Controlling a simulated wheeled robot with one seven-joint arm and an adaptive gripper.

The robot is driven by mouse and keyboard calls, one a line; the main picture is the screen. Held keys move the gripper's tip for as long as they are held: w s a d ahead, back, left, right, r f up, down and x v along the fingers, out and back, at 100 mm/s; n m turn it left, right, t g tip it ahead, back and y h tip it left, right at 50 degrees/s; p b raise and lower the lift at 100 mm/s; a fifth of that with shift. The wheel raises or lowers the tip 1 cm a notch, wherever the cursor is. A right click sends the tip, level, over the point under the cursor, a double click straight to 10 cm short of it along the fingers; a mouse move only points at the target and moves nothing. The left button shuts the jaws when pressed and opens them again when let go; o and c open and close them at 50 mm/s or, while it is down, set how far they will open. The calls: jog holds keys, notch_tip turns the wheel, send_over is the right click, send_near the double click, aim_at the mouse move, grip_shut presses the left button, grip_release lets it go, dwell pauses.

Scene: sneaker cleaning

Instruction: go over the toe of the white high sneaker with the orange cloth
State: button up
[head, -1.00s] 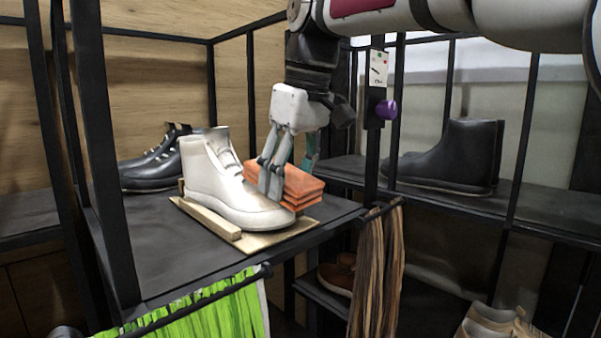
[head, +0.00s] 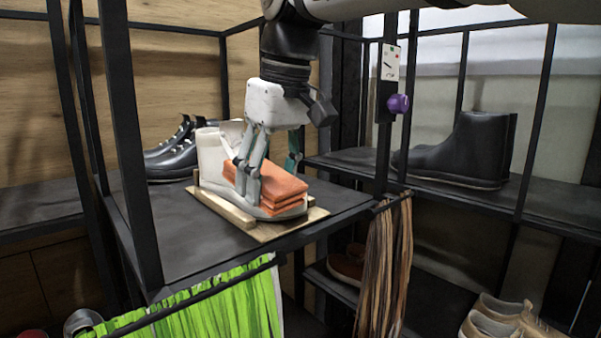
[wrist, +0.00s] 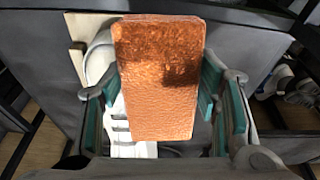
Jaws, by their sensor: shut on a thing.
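The white high sneaker (head: 212,155) stands upright on a wooden board (head: 262,232) on the dark shelf, its toe pointing to the lower right in the head view. My gripper (head: 246,185) is shut on the folded orange cloth (head: 283,187), which lies over the front of the sneaker and hides most of its toe. In the wrist view the cloth (wrist: 158,80) fills the middle between the green finger pads, with part of the white sneaker (wrist: 100,62) showing behind it at the left. I cannot tell exactly how much of the cloth touches the toe.
A black shoe (head: 172,158) stands behind the sneaker, and a black boot (head: 460,150) is on the right shelf. Dark frame posts (head: 130,140) rise at the left. Green cloth (head: 220,305) and brown strips (head: 385,265) hang at the shelf's front.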

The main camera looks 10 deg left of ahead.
jog(key=shift+s+a, duration=0.1)
jog(key=shift+v, duration=3)
jog(key=shift+v, duration=1.5)
